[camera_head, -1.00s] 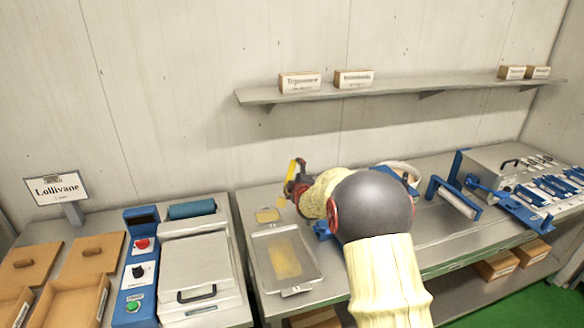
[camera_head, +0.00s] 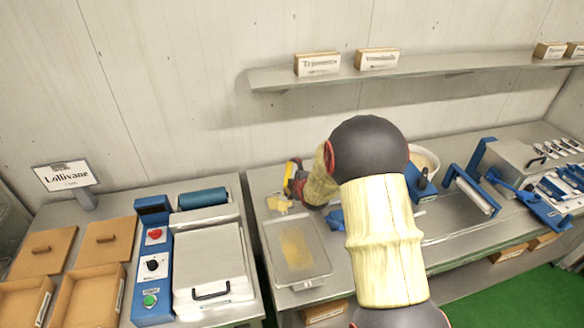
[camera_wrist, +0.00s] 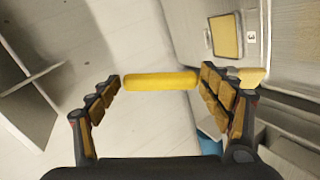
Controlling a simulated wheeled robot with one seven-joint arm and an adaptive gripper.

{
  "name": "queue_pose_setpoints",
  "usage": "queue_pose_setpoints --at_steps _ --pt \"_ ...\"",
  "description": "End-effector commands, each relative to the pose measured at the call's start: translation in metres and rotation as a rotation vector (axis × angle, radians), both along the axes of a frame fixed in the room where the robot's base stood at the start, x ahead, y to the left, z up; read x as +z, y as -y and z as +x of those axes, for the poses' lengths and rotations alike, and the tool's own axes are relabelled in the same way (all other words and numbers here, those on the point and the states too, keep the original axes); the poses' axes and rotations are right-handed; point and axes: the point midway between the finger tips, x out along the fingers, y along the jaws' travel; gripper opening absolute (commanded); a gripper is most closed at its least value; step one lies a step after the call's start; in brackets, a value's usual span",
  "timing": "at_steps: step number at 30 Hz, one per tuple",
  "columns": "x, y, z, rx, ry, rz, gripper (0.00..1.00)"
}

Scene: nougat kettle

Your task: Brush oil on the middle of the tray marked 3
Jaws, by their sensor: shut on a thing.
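My gripper (camera_head: 296,182) is shut on the yellow handle of a brush (camera_wrist: 160,81), which lies crosswise between the fingers in the wrist view. The brush's pale yellow head (camera_wrist: 252,76) sticks out past the right finger. In the head view the gripper is behind the metal tray (camera_head: 271,262), near its back left corner. The tray has a golden patch in its middle; its label is not readable there. In the wrist view a tray (camera_wrist: 210,42) with a yellow patch lies beside a label reading 3 (camera_wrist: 251,37), at the upper right, apart from the brush.
A small yellowish piece (camera_head: 280,204) shows behind the tray; whether the brush head touches it I cannot tell. A blue control box (camera_head: 153,265) and a lidded machine (camera_head: 210,255) stand left. A white bowl (camera_head: 424,160) and blue-handled roller (camera_head: 470,195) stand right. A shelf (camera_head: 420,72) is above.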

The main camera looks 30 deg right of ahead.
Motion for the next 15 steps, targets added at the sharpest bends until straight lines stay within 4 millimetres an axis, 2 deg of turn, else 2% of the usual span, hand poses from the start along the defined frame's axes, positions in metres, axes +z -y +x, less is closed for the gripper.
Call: queue_pose_setpoints --at_steps 8,15 --pt "-0.004 0.000 0.000 -0.002 -0.035 0.006 0.53" --pt "-0.024 0.000 0.000 -0.002 -0.036 0.006 0.53"
